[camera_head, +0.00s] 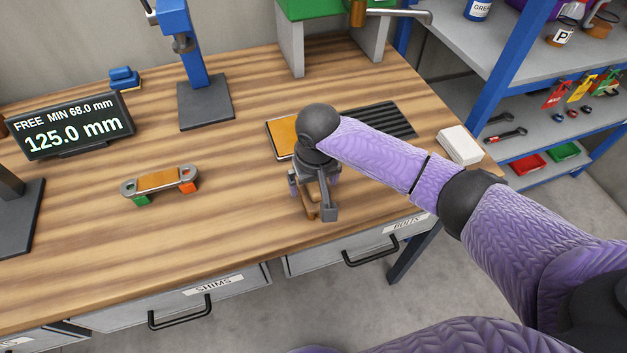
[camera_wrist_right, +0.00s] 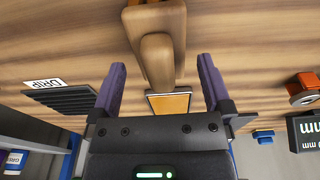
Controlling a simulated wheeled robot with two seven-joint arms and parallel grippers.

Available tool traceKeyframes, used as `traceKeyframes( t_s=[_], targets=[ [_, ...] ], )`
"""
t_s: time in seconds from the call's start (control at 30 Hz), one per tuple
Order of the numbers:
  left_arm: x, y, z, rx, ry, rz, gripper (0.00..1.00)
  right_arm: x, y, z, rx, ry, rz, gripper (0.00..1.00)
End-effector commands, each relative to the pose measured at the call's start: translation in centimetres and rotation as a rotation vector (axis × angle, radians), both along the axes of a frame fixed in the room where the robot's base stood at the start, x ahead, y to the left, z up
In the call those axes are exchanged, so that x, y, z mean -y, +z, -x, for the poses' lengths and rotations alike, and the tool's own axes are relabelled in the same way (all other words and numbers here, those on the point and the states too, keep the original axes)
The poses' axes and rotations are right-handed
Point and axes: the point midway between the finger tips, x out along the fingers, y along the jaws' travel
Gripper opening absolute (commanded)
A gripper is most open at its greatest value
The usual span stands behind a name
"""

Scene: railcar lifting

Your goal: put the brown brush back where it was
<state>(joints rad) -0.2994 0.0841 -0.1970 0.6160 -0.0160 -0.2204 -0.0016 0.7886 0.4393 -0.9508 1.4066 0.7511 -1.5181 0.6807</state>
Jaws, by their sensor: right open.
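The brown brush (camera_wrist_right: 157,45) lies on the wooden workbench (camera_head: 240,215). It has a wooden body with a raised grip and shows between the fingers of my right gripper (camera_wrist_right: 161,65) in the right wrist view. In the head view my right gripper (camera_head: 317,198) is low over the front of the bench, with a bit of brown brush (camera_head: 312,211) showing beneath it; the rest is hidden by the gripper. The fingers are open, one on each side of the brush, and I cannot tell whether they touch it. My left gripper is not in view.
An orange pad (camera_head: 281,137) and a black ribbed drip mat (camera_head: 385,121) lie behind the gripper. A white block (camera_head: 459,145) sits at the right edge. A link with an orange top (camera_head: 158,181) and a display (camera_head: 72,127) stand left. Bench between is clear.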

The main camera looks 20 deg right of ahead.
Motion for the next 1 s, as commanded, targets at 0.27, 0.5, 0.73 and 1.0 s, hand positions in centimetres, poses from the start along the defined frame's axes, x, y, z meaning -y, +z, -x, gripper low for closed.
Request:
traceKeyframes(
  t_s=[0.27,0.5,0.73,1.0],
  targets=[
    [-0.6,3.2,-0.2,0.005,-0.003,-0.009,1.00,0.0,7.9,0.8,0.004,0.000,-0.002,1.00],
    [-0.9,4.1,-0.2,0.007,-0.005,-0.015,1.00,0.0,11.5,1.4,0.001,-0.001,-0.002,1.00],
    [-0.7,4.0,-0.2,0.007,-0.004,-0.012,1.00,0.0,11.7,1.4,0.000,-0.002,-0.002,1.00],
    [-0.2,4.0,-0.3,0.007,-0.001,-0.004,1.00,0.0,11.6,1.4,0.000,-0.002,-0.002,1.00]
  ],
)
